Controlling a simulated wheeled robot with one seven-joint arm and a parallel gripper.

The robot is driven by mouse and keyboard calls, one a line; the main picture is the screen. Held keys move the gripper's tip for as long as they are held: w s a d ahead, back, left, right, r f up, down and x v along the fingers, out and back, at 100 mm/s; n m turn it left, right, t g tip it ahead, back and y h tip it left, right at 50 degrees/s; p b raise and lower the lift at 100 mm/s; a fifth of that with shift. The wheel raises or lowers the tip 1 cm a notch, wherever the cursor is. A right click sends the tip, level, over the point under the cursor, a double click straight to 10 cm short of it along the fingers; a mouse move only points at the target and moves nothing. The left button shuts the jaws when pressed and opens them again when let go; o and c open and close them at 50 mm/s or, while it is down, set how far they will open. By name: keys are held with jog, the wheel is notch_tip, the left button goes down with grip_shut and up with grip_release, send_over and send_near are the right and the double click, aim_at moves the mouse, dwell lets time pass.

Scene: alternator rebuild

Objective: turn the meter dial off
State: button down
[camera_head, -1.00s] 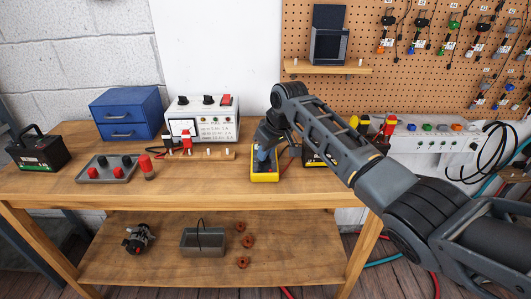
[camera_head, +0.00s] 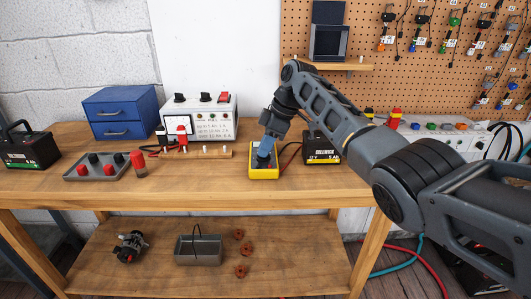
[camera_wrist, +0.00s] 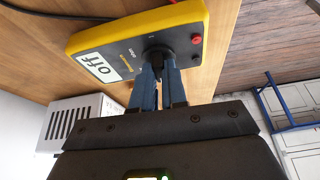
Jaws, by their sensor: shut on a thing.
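The yellow meter (camera_head: 264,174) lies on the bench top near its front edge. The gripper also shows from above the meter in the head view (camera_head: 266,148). The fingers cover part of the dial, so its pointer is hidden.
A black battery (camera_head: 322,149) stands just right of the meter. A white power supply (camera_head: 200,118), a wooden strip with posts (camera_head: 205,154) and a grey tray (camera_head: 97,168) are to the left.

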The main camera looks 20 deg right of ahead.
jog(key=shift+n, duration=0.4)
jog(key=c, duration=1.2)
grip_release()
jog(key=shift+o, duration=0.2)
jog(key=shift+r+b, duration=0.1)
jog(key=shift+b, duration=0.2)
jog(key=w+v, duration=0.1)
jog(key=v, duration=0.6)
jog(key=shift+s+r, duration=0.25)
jog(key=shift+s, duration=0.15)
jog(key=shift+d, duration=0.2)
